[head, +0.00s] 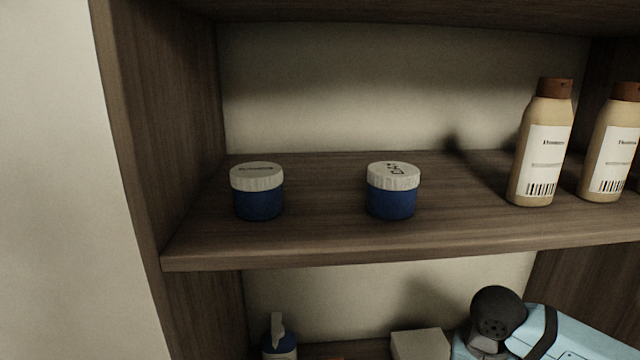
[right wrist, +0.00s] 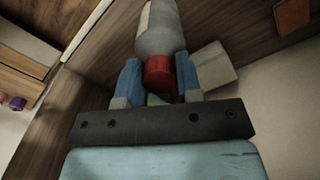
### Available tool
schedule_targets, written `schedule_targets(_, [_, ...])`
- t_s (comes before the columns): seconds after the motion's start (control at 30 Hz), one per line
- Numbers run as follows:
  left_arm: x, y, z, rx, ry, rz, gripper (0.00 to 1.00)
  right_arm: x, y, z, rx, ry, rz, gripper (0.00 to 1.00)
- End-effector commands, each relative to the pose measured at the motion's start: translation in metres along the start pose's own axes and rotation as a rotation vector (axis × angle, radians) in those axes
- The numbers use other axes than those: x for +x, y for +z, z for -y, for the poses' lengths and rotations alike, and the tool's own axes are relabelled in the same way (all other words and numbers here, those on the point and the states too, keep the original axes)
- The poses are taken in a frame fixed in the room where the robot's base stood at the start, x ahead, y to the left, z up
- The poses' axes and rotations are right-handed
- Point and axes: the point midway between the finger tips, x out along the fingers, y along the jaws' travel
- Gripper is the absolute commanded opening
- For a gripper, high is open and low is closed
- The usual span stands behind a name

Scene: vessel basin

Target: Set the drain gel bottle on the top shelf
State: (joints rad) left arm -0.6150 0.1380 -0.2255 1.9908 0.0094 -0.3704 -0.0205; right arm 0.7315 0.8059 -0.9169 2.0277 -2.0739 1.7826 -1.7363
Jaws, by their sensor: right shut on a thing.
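The drain gel bottle appears to be the grey-white bottle with a red cap (right wrist: 160,40) in the right wrist view; its label is not readable. My right gripper (right wrist: 158,80) has its two blue fingers shut on the bottle around the red cap. In the head view this bottle and the gripper's fingers are not seen; only part of my light-blue right arm shows at the lower right. The upper wooden shelf (head: 310,235) spans the head view, its front edge facing me. My left gripper is in neither view.
Two blue jars with white lids (head: 258,190) (head: 392,190) stand on this shelf. Two tan bottles (head: 543,150) (head: 610,150) stand at its right. Bare board lies between the jars and between the right jar and the bottles. Below are a pump bottle (head: 280,345) and a pale box (head: 420,345).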

Motion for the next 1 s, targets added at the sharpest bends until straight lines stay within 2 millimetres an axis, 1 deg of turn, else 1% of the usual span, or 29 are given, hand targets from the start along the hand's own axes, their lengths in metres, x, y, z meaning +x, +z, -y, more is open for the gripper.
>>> schedule_targets(0.03, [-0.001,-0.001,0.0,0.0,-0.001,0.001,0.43,0.001,0.004,0.004,-0.092,0.0,0.0,0.0])
schedule_targets(0.1, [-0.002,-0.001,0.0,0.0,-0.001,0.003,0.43,0.005,0.008,0.007,-0.209,0.0,0.001,0.0])
schedule_targets(0.2, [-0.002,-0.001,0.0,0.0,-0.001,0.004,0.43,0.009,0.012,0.011,-0.33,-0.001,0.001,0.0])
schedule_targets(0.3, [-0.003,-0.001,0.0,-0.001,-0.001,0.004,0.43,0.01,0.014,0.013,-0.399,-0.001,0.0,0.0])
schedule_targets(0.43, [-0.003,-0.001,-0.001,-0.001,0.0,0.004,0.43,0.011,0.014,0.014,-0.43,0.0,-0.004,0.0])
schedule_targets(0.8, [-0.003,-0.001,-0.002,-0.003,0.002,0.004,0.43,0.011,0.014,0.013,-0.428,0.001,-0.002,0.0])
schedule_targets(0.87, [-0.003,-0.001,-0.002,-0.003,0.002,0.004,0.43,0.014,0.015,0.013,-0.428,0.0,0.0,0.0])
schedule_targets(1.0, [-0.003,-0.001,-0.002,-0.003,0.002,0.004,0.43,0.033,0.024,0.01,-0.427,-0.001,0.006,0.0])
